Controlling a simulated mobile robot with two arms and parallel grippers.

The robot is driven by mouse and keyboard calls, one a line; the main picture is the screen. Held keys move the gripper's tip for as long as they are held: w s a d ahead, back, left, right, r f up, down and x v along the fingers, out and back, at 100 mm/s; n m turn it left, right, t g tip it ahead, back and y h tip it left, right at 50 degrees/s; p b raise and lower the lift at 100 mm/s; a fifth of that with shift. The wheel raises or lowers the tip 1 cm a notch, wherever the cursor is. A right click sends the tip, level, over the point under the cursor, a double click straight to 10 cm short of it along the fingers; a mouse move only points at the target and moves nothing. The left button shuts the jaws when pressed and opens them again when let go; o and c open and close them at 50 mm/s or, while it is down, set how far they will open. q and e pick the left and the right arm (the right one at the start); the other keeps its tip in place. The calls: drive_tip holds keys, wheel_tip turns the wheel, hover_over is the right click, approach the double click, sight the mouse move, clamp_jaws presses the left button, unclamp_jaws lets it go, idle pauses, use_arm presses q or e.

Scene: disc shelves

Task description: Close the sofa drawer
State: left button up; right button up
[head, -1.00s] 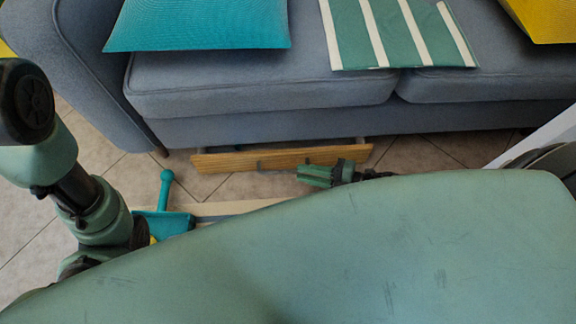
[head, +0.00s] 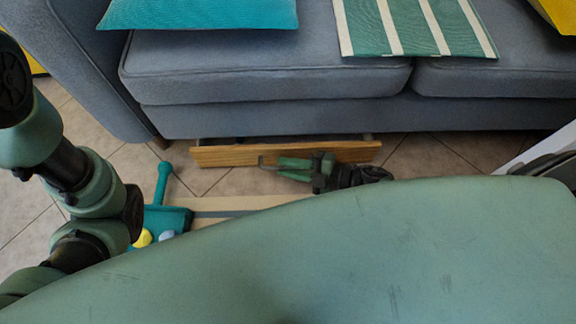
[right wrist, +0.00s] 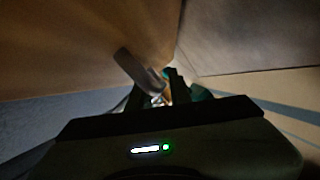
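The sofa drawer (head: 225,156) has a wooden front and sticks out a little from under the grey-blue sofa (head: 270,118). A dark gap shows behind its front. A small grey handle (head: 261,162) stands out from the front; it also shows as a grey bar (right wrist: 136,70) in the right wrist view. My right gripper (head: 284,169) is low in front of the drawer, just right of the handle. Its fingers (right wrist: 162,92) look apart, close to the handle's end; contact is unclear. My left arm is at the left, and its gripper is not in view.
A teal dustpan-like tray (head: 172,217) with a handle lies on the tiled floor at left, with small yellow and blue things in it. A pale board with a grey stripe (head: 235,205) lies in front of the drawer. Cushions (head: 200,12) lie on the sofa.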

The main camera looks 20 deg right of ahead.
clamp_jaws()
drive_tip(key=shift+d, duration=0.1)
idle(1.2)
